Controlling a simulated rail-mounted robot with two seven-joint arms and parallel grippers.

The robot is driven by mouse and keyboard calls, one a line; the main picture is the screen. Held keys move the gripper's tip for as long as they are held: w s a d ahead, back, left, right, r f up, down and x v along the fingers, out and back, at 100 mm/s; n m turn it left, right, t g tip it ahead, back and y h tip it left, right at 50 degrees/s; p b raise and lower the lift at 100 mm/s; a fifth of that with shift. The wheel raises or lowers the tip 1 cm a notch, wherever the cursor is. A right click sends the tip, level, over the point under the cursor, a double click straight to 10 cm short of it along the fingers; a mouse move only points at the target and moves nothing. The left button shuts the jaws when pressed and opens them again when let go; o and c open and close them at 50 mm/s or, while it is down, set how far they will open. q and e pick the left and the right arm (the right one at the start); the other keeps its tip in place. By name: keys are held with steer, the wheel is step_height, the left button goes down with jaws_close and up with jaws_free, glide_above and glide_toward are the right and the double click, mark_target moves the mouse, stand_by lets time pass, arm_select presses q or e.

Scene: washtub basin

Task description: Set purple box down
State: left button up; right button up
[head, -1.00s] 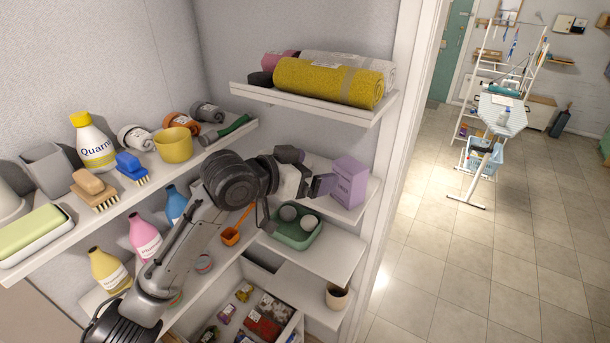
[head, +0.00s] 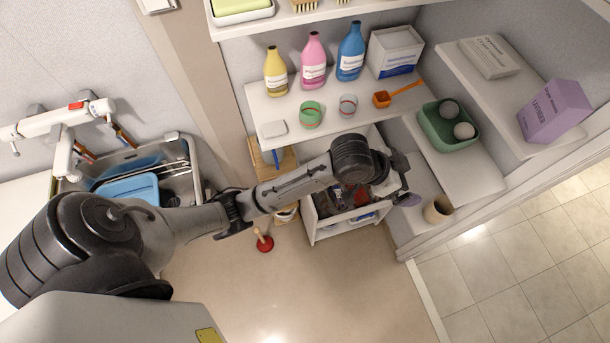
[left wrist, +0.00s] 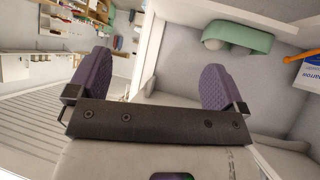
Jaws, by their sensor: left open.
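The purple box (head: 555,111) stands on the upper right shelf (head: 514,100) in the head view, beside a white box, with no gripper touching it. My left gripper (head: 404,182) is well below and to the left of it, in front of the lower shelves. In the left wrist view my left gripper (left wrist: 158,88) is open, its two purple pads wide apart with nothing between them. My right gripper is not in view.
A green tray (head: 436,133) with two round grey items sits on a shelf left of the purple box. Bottles (head: 313,61), a white carton and an orange scoop (head: 384,98) stand on the long shelf. A small pot (head: 437,209) is close to my left gripper.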

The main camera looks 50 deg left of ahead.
arm_select(q)
steer(key=s+a+f+n+g+y, duration=0.1)
steer(key=s+f, duration=0.4)
steer(key=s, duration=0.5)
steer(key=s+a+f+n+g+y, duration=0.1)
steer(key=s+a+f, duration=0.4)
steer(key=s, duration=0.5)
steer(key=s+a+f+n+g+y, duration=0.2)
steer(key=s+a+f+y, duration=0.2)
steer(key=s, duration=0.6)
steer(key=shift+a+f+g, duration=0.4)
steer(key=shift+a+f, duration=0.05)
steer(key=shift+f, duration=0.35)
